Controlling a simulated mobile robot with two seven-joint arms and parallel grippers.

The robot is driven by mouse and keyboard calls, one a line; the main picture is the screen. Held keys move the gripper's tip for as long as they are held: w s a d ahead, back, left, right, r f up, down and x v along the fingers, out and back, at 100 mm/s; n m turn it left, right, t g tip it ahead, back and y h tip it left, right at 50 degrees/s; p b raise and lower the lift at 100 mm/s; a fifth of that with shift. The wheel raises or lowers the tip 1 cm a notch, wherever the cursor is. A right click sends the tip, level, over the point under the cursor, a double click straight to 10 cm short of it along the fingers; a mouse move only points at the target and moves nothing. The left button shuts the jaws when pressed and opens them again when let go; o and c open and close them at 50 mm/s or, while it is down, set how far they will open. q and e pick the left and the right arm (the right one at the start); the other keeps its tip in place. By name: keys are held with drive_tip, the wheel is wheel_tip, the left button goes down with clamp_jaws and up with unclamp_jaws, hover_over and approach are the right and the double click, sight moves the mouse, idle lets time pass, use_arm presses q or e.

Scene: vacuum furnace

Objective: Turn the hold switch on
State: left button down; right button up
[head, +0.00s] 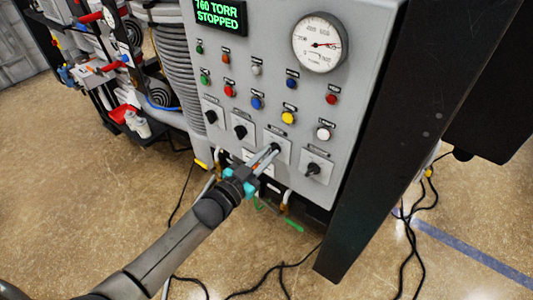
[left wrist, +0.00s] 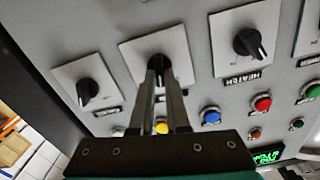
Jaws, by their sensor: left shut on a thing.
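A row of black rotary switches on white square plates runs along the lower part of the grey control panel (head: 262,78). My left gripper (head: 274,150) is at the third switch from the left in the head view. In the left wrist view, my left gripper (left wrist: 160,90) is shut on that black rotary switch (left wrist: 157,63), one finger on each side of its knob. Its label is hidden by the fingers, so I cannot read whether it says hold. The neighbouring heater switch (left wrist: 250,43) and the end switch (left wrist: 87,91) are free. My right gripper is out of view.
Coloured buttons and lamps sit above the switches, including a yellow button (head: 288,118) and a white button (head: 323,133). A display (head: 219,15) reads 760 TORR STOPPED beside a round gauge (head: 320,43). A dark post (head: 400,130) stands right of the panel. Black cables (head: 408,235) lie on the floor.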

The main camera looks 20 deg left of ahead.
use_arm(q)
drive_tip(key=shift+d+m, duration=0.1)
drive_tip(key=shift+m, duration=1.6)
drive_tip(key=c, duration=0.9)
unclamp_jaws()
drive_tip(key=shift+s, duration=0.1)
drive_tip(key=v, duration=1.5)
